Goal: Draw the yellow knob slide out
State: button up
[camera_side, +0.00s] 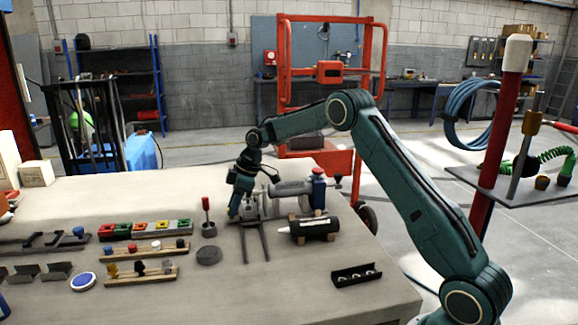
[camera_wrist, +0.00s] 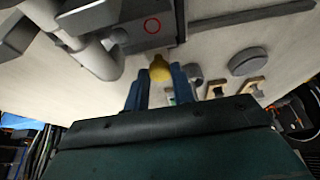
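In the wrist view the yellow knob (camera_wrist: 160,69) sits at the end of a grey block (camera_wrist: 140,30) marked with a red circle. My gripper (camera_wrist: 159,72) has its two blue fingers apart, one on each side of the knob at the tips. I see no clear squeeze on the knob. In the side view my gripper (camera_side: 236,212) points down at the grey fixture on the bench, and the knob is hidden there.
Grey pipework (camera_wrist: 85,40) lies close left of the block. Two rails (camera_side: 256,242) run toward the front of the bench. A red-handled tool in a cup (camera_side: 208,228) and a dark disc (camera_side: 209,256) stand left of the gripper. A black cylinder (camera_side: 315,227) lies on the right.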

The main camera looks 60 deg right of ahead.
grip_shut()
jog(key=s+a, duration=1)
jog(key=shift+a+r, duration=0.1)
jog(key=shift+a, duration=0.15)
jog(key=o, duration=1)
grip_release()
jog(key=shift+s, duration=0.1)
jog(key=shift+d, duration=0.1)
